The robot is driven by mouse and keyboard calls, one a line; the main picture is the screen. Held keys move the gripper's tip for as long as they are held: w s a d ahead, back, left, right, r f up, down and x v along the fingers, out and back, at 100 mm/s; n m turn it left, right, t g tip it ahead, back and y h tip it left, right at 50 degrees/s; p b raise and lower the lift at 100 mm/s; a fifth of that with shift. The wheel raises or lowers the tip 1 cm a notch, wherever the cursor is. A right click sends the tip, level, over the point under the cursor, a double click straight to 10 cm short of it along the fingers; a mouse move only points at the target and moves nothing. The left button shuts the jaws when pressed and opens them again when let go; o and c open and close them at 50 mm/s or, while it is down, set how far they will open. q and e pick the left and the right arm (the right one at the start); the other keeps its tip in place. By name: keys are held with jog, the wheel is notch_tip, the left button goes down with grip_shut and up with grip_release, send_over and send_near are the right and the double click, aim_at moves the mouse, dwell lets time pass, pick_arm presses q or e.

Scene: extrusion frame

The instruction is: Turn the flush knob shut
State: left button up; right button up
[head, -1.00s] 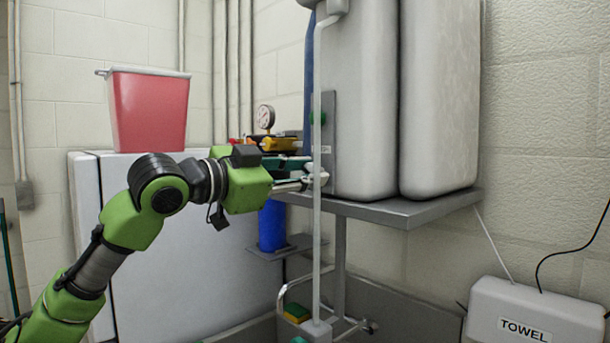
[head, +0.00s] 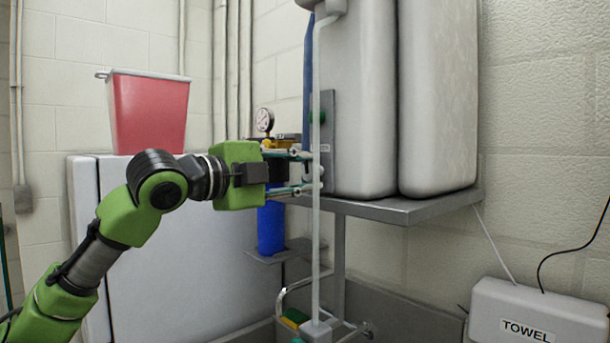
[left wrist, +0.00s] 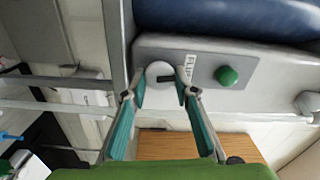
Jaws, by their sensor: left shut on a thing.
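The flush knob (left wrist: 158,70) is a round pale knob with a dark bar, on a grey plate (left wrist: 203,50) beside a label that seems to read FLUSH. My left gripper (left wrist: 160,88) is shut on the knob, one fingertip on each side of it. In the head view, my left gripper (head: 312,171) reaches the plate (head: 328,105) with its fingers one above the other. There the knob is hidden behind the fingers and the pipe. My right gripper is not in view.
A green knob (left wrist: 227,76) sits on the same plate, close to the fingers. A thin vertical pipe (head: 317,235) runs in front of the plate. Two large pale tanks (head: 438,95) stand on a grey shelf (head: 405,210). A gauge (head: 264,119) is behind the gripper.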

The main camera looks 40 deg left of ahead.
pick_arm(q)
jog(key=shift+f+m, duration=0.1)
jog(key=shift+m, duration=0.7)
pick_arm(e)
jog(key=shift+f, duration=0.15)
pick_arm(q)
jog(key=o, duration=1.1)
jog(key=shift+c, duration=0.2)
jog(key=shift+s, duration=0.6)
jog(key=s+a, duration=0.1)
jog(key=s, duration=0.9)
jog(key=shift+s, duration=0.35)
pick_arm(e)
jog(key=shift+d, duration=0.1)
